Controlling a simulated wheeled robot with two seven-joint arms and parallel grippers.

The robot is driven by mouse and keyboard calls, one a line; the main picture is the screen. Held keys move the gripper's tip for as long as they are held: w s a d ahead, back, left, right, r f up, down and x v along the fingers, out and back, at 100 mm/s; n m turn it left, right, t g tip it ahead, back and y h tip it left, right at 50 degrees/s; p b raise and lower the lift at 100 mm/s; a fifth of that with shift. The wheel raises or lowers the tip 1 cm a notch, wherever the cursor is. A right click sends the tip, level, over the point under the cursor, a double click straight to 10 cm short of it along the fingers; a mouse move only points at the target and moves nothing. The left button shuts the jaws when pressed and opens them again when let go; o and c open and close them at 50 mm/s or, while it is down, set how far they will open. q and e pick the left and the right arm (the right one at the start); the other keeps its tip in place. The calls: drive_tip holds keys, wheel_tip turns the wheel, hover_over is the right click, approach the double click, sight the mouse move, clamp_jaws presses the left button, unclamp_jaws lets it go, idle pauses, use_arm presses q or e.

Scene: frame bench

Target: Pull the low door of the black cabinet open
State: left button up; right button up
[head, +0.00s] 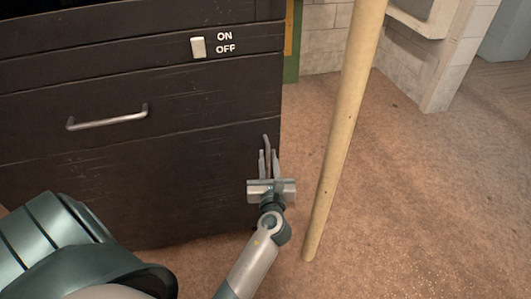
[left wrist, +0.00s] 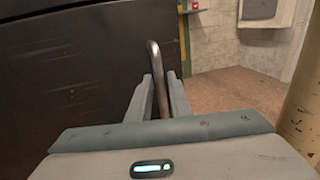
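The black cabinet (head: 60,85) fills the left of the head view. Its low door (head: 130,190) lies below the drawer and looks shut, flush with the front. A vertical metal bar handle (head: 266,142) is near the door's right edge; it also shows in the left wrist view (left wrist: 154,60). My left gripper (head: 268,160) is at this handle, with one finger on each side of it. In the left wrist view the fingers (left wrist: 160,92) stand apart with the handle between them, and small gaps seem to show. The handle's lower end is hidden. My right gripper is not in view.
A drawer with a horizontal metal handle (head: 107,118) is above the door, and an ON/OFF switch (head: 198,47) is higher up. A slanted wooden pole (head: 343,130) stands close to the right of my left gripper. The brown floor (head: 430,200) beyond it is clear.

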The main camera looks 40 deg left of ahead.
use_arm(q)
drive_tip(key=shift+w+a, duration=0.15)
drive_tip(key=shift+w, duration=0.05)
drive_tip(key=shift+c, duration=0.6)
clamp_jaws()
drive_tip(key=shift+s, duration=0.15)
